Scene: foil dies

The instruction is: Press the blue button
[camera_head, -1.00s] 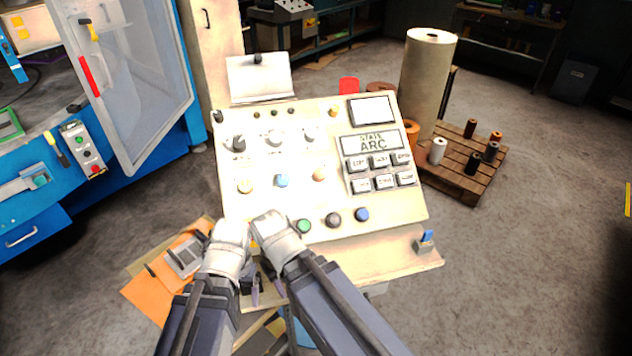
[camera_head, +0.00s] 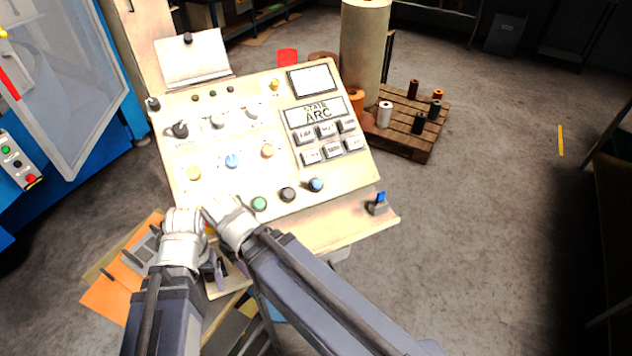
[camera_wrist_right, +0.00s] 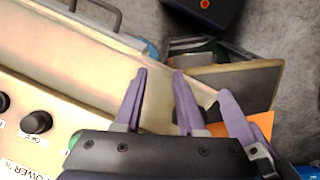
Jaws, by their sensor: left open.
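The control panel (camera_head: 330,225) has a bottom row of green, black and blue round buttons. The blue button (camera_head: 316,184) is at the right end of that row, with nothing touching it. A second blue round control (camera_head: 232,160) sits higher on the panel, mid-row. My left gripper (camera_head: 219,273) is open at the panel's lower left edge, partly covered by my arms. My right gripper (camera_wrist_right: 160,73) shows a gap between its purple fingers, with nothing between them. In the head view its fingers are hidden behind its wrist. A third purple finger (camera_wrist_right: 235,125) beside it appears to be my left gripper's.
A blue piece in a small holder (camera_head: 378,203) stands at the panel's right corner. A pallet with spools (camera_head: 408,124) and a tall roll (camera_head: 362,60) stand behind right. Orange sheets (camera_head: 110,295) lie at lower left. Floor to the right is clear.

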